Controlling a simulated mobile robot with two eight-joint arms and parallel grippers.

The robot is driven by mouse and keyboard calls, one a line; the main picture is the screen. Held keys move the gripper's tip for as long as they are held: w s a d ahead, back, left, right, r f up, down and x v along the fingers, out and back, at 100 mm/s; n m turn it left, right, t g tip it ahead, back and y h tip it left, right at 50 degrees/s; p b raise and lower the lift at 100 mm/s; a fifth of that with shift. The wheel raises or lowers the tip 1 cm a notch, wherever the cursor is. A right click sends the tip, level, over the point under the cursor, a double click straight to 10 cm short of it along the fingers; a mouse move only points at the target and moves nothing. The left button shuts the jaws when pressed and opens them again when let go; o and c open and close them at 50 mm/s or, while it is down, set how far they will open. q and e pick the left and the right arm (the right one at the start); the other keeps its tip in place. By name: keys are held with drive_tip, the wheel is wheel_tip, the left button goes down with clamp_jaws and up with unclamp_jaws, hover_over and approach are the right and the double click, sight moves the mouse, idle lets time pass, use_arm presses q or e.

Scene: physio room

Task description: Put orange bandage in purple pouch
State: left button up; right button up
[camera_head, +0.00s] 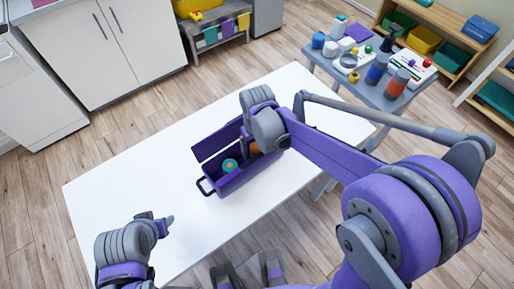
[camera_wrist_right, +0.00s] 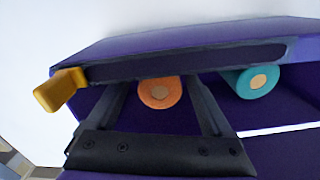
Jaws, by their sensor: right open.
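The purple pouch (camera_head: 236,182) lies open on the white table, its lid (camera_head: 216,141) tilted up at the back. The orange bandage (camera_head: 254,149) is at the pouch's right part, partly hidden by my right gripper. In the right wrist view the orange bandage (camera_wrist_right: 158,90) shows end-on inside the pouch (camera_wrist_right: 190,35), between the fingers of my right gripper (camera_wrist_right: 160,108). These are open, one on each side; contact cannot be told. A teal roll (camera_head: 230,165) is also in the pouch. My left gripper (camera_head: 163,224) is over the table's left front, away from the pouch; its jaws are unclear.
The white table (camera_head: 120,190) is bare around the pouch. A yellow tab (camera_wrist_right: 60,90) sticks out at the pouch's edge in the wrist view. A side table (camera_head: 385,92) with bottles and rolls stands at the back right. White cabinets (camera_head: 100,45) stand at the back left.

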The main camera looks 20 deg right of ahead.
use_arm(q)
drive_tip(key=shift+r, duration=0.2)
use_arm(e)
drive_tip(key=shift+r, duration=0.3)
wheel_tip(320, 180, up, 10)
drive_tip(key=shift+r+p, duration=0.25)
drive_tip(key=shift+p, duration=0.4)
use_arm(q)
drive_tip(key=shift+w+r, duration=0.15)
drive_tip(key=shift+r, duration=0.5)
use_arm(e)
drive_tip(key=s+d+f+m+t, duration=0.1)
drive_tip(key=s+d+f+t, duration=0.1)
drive_tip(key=s, duration=0.6)
drive_tip(key=s+d+f+t, duration=0.3)
drive_tip(key=s, duration=0.4)
drive_tip(key=shift+s+d+f+m, duration=0.15)
drive_tip(key=shift+s+m, duration=0.2)
drive_tip(key=shift+m, duration=0.05)
